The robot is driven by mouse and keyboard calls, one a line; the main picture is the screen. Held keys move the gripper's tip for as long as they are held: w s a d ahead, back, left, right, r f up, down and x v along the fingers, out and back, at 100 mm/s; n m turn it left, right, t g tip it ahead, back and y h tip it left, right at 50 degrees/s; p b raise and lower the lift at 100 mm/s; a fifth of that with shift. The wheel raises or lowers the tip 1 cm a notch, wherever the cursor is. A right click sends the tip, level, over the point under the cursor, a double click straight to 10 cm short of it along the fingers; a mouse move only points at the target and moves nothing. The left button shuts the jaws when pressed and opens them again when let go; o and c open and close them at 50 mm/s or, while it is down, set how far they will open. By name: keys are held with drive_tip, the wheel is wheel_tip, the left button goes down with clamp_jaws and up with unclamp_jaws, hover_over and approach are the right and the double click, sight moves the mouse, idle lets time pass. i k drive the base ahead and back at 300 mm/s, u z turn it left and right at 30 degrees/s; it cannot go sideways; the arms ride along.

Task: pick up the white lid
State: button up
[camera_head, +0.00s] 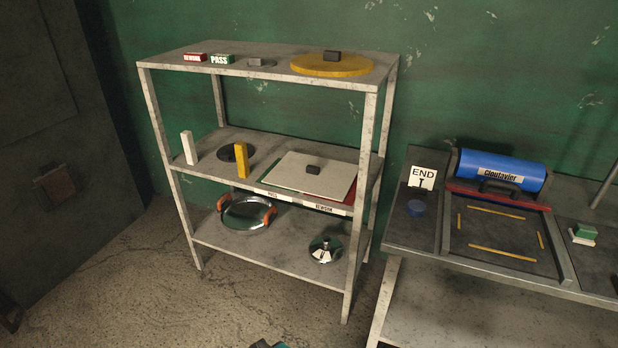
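A flat, four-sided white lid (291,170) with a small dark knob lies on the right half of the shelf unit's middle shelf. It rests over green and red sheets, whose edges show at its left and right. A small dark and teal part, likely the tip of my gripper (268,344), just shows at the bottom edge. It is well apart from the lid, on the near side. Its fingers are cut off by the frame, so I cannot tell whether they are open or shut.
A yellow round lid (315,66) lies on the top shelf (170,62). White (189,148) and yellow (241,160) upright blocks stand left of the white lid. A pan with orange handles (246,213) and a shiny lid (325,250) are below. A workbench (415,243) stands right.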

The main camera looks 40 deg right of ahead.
sight(330, 179)
drive_tip(key=z, duration=0.1)
drive_tip(key=i, duration=0.95)
drive_tip(key=u, duration=0.05)
